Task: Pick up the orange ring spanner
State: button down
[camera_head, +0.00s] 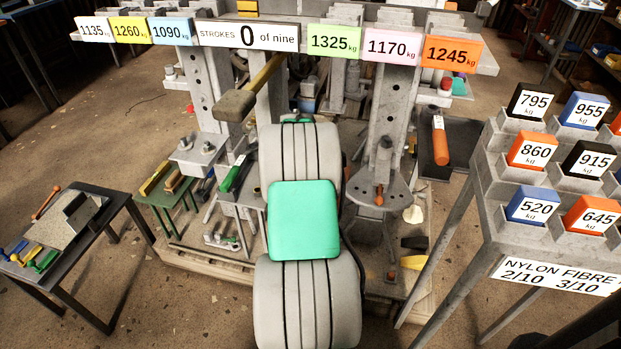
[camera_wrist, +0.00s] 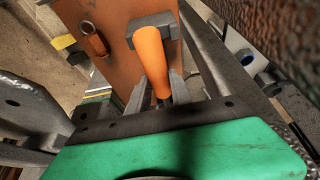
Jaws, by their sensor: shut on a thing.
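A slim orange tool (camera_head: 46,203), which may be the ring spanner, lies on the dark table at the far left, against a grey block. In the wrist view an orange tapered handle (camera_wrist: 152,62) stands between the grey fingers of my gripper (camera_wrist: 158,92), which is shut on it. Its lower end narrows to a dark stem. I cannot tell whether this handle belongs to a ring spanner. In the head view my grey and green arm hides the gripper and what it holds.
Blue, yellow and green tools (camera_head: 30,256) lie at the front of the left table (camera_head: 105,235). A rack of weight blocks (camera_head: 540,205) stands at right. In the wrist view a rusty orange plate (camera_wrist: 112,25) is close behind the handle. Bare floor shows at left.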

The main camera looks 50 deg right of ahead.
jog(key=shift+r, duration=0.1)
jog(key=shift+r, duration=0.55)
jog(key=v, duration=0.2)
jog(key=p+v, duration=0.1)
jog(key=v, duration=0.2)
jog(key=s+p+v, duration=0.1)
jog(key=v, duration=0.2)
jog(key=shift+a+f, duration=0.15)
jog(key=shift+a, duration=0.05)
jog(key=s+a+r, duration=0.4)
jog(key=s+a, duration=0.1)
jog(key=a, duration=0.3)
jog(key=shift+a+r+p, duration=0.3)
jog(key=shift+r+p, duration=0.05)
jog(key=shift+p, duration=0.1)
jog(key=c, duration=1.7)
grip_release()
jog(key=shift+s, duration=0.1)
grip_shut()
